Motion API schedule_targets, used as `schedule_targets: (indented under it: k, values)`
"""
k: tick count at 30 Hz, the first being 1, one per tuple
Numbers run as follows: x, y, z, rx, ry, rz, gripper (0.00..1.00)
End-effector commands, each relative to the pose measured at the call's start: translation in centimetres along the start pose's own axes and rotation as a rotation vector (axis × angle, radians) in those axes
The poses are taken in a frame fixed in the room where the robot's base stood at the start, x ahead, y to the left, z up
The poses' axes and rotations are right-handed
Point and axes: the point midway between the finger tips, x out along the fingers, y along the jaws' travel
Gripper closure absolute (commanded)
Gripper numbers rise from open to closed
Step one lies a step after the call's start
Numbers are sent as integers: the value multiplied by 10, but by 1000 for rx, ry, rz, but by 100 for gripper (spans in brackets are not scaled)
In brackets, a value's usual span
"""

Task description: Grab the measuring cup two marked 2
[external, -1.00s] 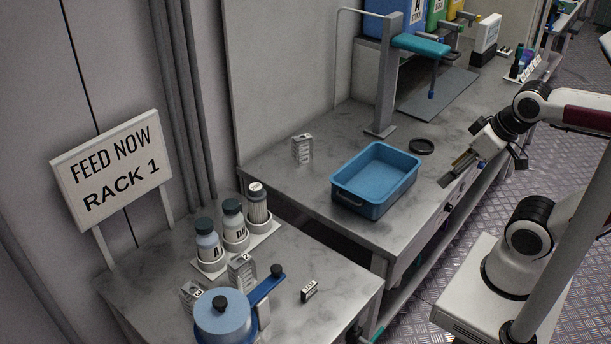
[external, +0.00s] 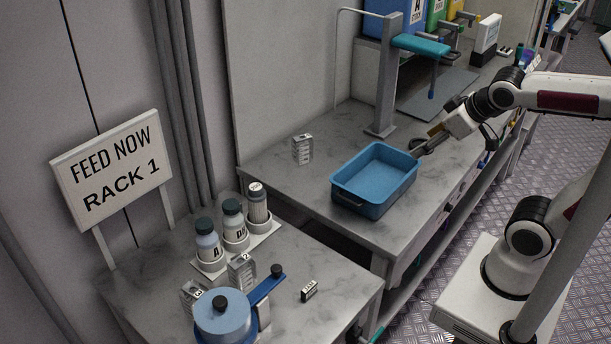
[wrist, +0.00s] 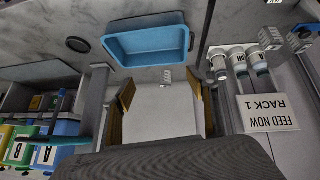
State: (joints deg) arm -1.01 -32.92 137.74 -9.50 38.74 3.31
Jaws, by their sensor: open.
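Several small pale ribbed cups show in the external view. One (external: 302,150) stands alone on the far bench, left of the blue tray. Another (external: 242,270) and a third (external: 190,294) stand on the near bench beside the blue lidded device. The lone cup also shows in the wrist view (wrist: 166,77), between my fingers in the picture but farther off. My gripper (external: 426,144) is open and empty, above the far bench, right of the blue tray.
The blue tray (external: 347,194) lies empty between my gripper and the lone cup. A grey stand (external: 386,85) with a teal arm rises behind it. Labelled bottles (external: 208,241) stand in a white rack by the Rack 1 sign (external: 113,172).

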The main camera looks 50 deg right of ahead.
Motion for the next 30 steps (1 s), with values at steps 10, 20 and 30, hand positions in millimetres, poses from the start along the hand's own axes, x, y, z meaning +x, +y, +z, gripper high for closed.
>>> schedule_targets:
  k: [10, 20, 30]
  values:
    - [36, 5, -97, -117, 165, 48, 42]
    - [73, -15, -180, -246, 323, 33, 42]
    - [115, -61, -246, -388, 472, -48, 42]
